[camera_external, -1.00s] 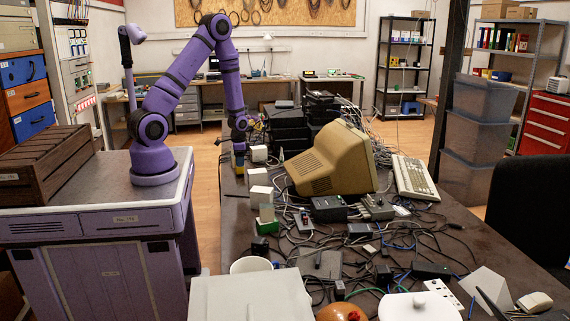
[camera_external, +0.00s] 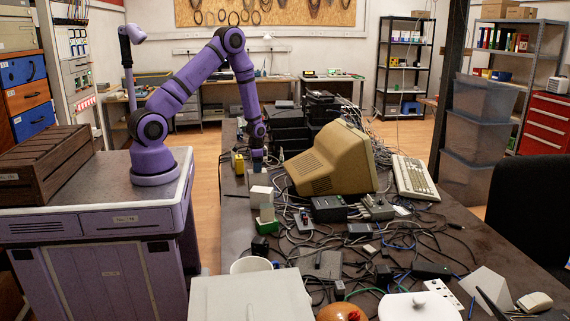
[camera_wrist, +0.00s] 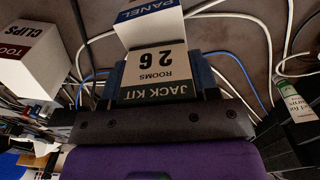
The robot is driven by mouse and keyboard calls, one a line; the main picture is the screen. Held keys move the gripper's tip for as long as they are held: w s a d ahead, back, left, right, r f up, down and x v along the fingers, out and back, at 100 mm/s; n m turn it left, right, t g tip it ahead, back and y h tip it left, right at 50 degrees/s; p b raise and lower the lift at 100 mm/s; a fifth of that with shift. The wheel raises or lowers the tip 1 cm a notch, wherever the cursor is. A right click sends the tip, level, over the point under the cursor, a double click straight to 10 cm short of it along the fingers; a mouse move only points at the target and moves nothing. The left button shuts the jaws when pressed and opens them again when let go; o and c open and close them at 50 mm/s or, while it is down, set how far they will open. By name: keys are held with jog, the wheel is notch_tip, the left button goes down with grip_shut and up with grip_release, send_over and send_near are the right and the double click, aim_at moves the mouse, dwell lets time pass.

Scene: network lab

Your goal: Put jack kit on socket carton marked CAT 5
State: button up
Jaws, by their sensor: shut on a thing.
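My gripper (camera_external: 257,166) points down over the row of small cartons on the left side of the dark table. In the wrist view, my gripper (camera_wrist: 160,78) is shut on the jack kit (camera_wrist: 157,70), a small pale box with a dark band reading "JACK KIT" and "ROOMS 26". A white carton with a blue "PANEL" band (camera_wrist: 150,10) shows just beyond the jack kit; I cannot tell whether they touch. No "CAT 5" marking is legible in either view, so I cannot tell which carton is the socket carton.
A white carton marked "CLIPS" (camera_wrist: 35,65) and a labelled tube (camera_wrist: 298,100) flank my gripper. Another white carton (camera_external: 260,196) stands nearer the camera, a yellow object (camera_external: 238,164) to the left. A beige monitor (camera_external: 330,163) stands close on the right; cables clutter the table.

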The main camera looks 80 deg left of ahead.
jog(key=shift+f, duration=0.1)
jog(key=o, duration=1)
notch_tip(320, 180, up, 12)
jog(key=shift+r, duration=0.15)
